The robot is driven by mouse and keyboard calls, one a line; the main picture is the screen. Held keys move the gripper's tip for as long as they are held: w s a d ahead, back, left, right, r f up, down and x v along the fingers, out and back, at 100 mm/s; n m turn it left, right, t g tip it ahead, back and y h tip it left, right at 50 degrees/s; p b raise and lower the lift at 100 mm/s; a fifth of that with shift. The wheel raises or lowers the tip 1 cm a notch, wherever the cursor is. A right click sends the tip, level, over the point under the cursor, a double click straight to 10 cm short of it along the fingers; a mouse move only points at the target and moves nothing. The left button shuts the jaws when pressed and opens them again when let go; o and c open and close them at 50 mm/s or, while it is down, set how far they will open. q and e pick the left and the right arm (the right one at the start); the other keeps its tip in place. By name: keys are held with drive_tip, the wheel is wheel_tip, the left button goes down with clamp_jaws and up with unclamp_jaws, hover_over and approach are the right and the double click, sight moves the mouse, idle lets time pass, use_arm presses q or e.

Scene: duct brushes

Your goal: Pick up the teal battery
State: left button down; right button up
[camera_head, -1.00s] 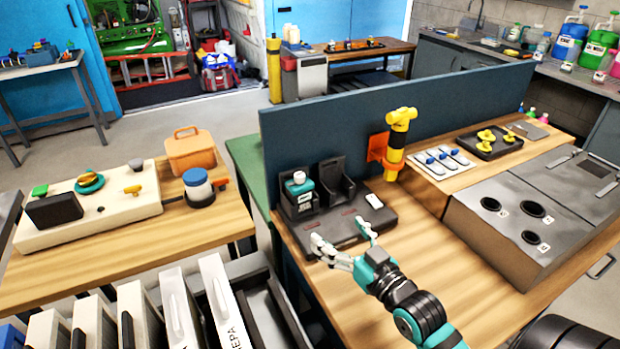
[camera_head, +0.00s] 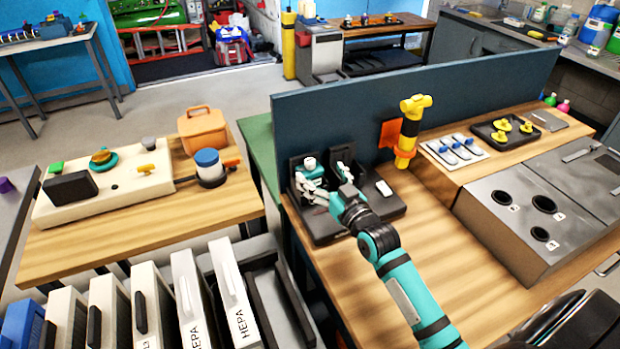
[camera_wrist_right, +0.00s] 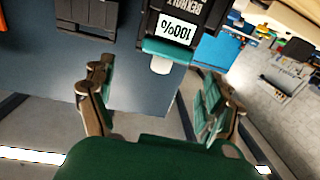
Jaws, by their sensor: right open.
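The teal battery (camera_head: 313,168) sits upright in the left slot of the black charger (camera_head: 328,228) on the wooden bench. In the right wrist view the battery (camera_wrist_right: 167,50) shows a teal band, a pale knob and a "100%" label, just beyond and between the fingers. My right gripper (camera_head: 322,182) is open, with its fingers spread close in front of the battery and partly covering it. In the right wrist view the fingers (camera_wrist_right: 160,105) are apart with nothing between them. I cannot tell whether they touch the battery. My left gripper is not in view.
An empty-looking charger slot (camera_head: 343,163) stands right of the battery. A dark blue panel (camera_head: 450,83) rises behind. A yellow tool (camera_head: 409,130) in an orange holder stands to the right. The front of the bench is bare wood (camera_head: 450,270).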

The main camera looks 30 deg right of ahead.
sight(313, 165)
drive_tip(key=w, duration=0.2)
drive_tip(key=w+p, duration=0.1)
drive_tip(key=w, duration=0.1)
drive_tip(key=shift+a+r, duration=0.15)
drive_tip(key=shift+r, duration=0.1)
drive_tip(key=shift+w, duration=0.35)
drive_tip(key=shift+a, duration=0.15)
drive_tip(key=c, duration=1.4)
clamp_jaws()
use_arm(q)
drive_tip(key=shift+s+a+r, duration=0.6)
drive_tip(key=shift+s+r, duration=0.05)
